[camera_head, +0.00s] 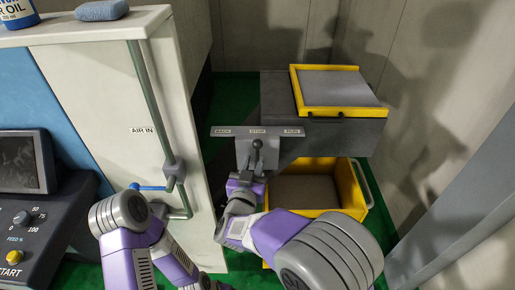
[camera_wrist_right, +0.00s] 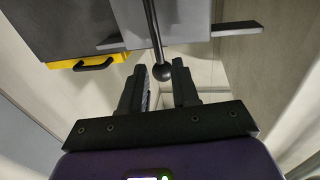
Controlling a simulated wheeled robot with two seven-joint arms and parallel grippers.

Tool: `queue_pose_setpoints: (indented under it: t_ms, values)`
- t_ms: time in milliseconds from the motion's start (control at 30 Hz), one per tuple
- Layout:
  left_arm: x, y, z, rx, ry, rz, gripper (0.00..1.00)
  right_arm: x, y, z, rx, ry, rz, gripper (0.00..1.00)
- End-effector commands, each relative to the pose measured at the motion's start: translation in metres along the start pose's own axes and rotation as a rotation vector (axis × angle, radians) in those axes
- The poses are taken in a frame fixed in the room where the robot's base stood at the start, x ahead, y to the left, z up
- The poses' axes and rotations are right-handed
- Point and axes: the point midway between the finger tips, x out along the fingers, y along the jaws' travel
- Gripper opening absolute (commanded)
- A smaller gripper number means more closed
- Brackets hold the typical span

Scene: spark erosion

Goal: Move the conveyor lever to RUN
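The conveyor lever (camera_head: 256,153) is a dark rod with a ball knob, standing at the middle of its grey plate, below the STOP label. The label strip (camera_head: 277,132) reads BACK at left, STOP in the middle and RUN at right. My right gripper (camera_head: 247,174) is just below the lever in the head view. In the right wrist view my right gripper (camera_wrist_right: 160,78) is open, and the ball knob (camera_wrist_right: 163,72) shows between its fingertips with gaps at both sides. Contact is not visible. My left arm shows at lower left, but its gripper is out of view.
A dark conveyor housing with a yellow-rimmed tray (camera_head: 341,90) stands behind the lever. A yellow bin (camera_head: 352,187) is below it at right. A white cabinet (camera_head: 107,95) with a green pipe and blue-handled valve (camera_head: 150,187) stands at left. A control panel (camera_head: 35,215) is at far left.

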Motion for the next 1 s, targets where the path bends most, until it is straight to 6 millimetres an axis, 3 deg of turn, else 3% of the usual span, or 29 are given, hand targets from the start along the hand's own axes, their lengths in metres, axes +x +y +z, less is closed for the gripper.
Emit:
queue_pose_setpoints:
  t_ms: [300,700,733,900,1000]
  values:
    - [0.002,-0.001,0.000,0.000,0.000,0.000,0.82,0.049,0.001,0.002,0.000,-0.002,0.001,0.30]
    - [0.002,-0.001,0.000,0.000,0.000,0.000,0.82,0.060,0.001,0.002,-0.001,-0.003,-0.001,0.30]
    - [0.002,-0.001,0.000,0.000,0.000,0.000,0.82,0.060,0.001,0.002,-0.001,-0.003,-0.001,0.29]
    - [0.002,-0.001,0.000,0.000,0.000,0.000,0.82,0.060,0.001,0.001,-0.001,-0.002,-0.001,0.03]
    - [0.002,-0.001,0.000,0.000,0.000,0.000,0.82,0.060,0.000,0.001,0.000,-0.001,-0.001,0.00]
